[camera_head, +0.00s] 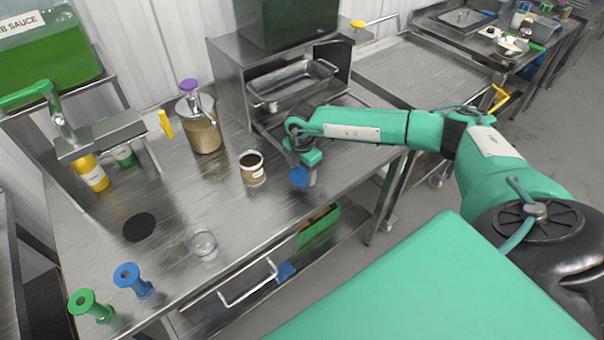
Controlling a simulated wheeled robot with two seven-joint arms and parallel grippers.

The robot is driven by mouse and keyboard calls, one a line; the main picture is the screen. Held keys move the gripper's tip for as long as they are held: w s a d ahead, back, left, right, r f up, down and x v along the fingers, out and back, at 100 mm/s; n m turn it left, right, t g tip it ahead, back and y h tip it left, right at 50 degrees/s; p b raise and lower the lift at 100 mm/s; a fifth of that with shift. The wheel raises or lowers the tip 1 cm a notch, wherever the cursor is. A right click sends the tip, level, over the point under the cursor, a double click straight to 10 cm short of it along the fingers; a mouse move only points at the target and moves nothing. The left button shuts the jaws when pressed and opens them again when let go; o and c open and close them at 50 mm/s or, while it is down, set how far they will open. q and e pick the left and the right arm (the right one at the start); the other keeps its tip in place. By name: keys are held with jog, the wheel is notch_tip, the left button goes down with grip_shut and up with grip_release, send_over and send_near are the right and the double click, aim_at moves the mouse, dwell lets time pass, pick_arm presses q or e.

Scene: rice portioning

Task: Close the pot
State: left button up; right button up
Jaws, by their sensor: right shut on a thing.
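A small white pot (252,170) with a dark opening stands on the steel table; no lid shows on it. My right gripper (303,178) is just to the right of the pot, low over the table's front right part. It is shut on a small blue thing (299,177), which shows just below and left of the jaws. The gripper hides part of the blue thing, so I cannot tell its full shape or whether it touches the table. My left gripper is out of view.
A tall container with a purple knob (189,86) stands behind the pot. A clear bowl (203,243), a black disc (139,227), a blue spool-shaped piece (133,280) and a green one (91,305) are on the left. A metal tray (291,84) sits in a steel shelf unit behind.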

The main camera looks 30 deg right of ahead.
aim_at(302, 174)
jog(key=shift+r, duration=0.1)
jog(key=shift+r+b, duration=0.3)
jog(key=shift+r, duration=0.25)
notch_tip(302, 174, up, 19)
jog(key=b, duration=0.4)
jog(key=shift+f+b, duration=0.15)
jog(key=shift+b, duration=0.25)
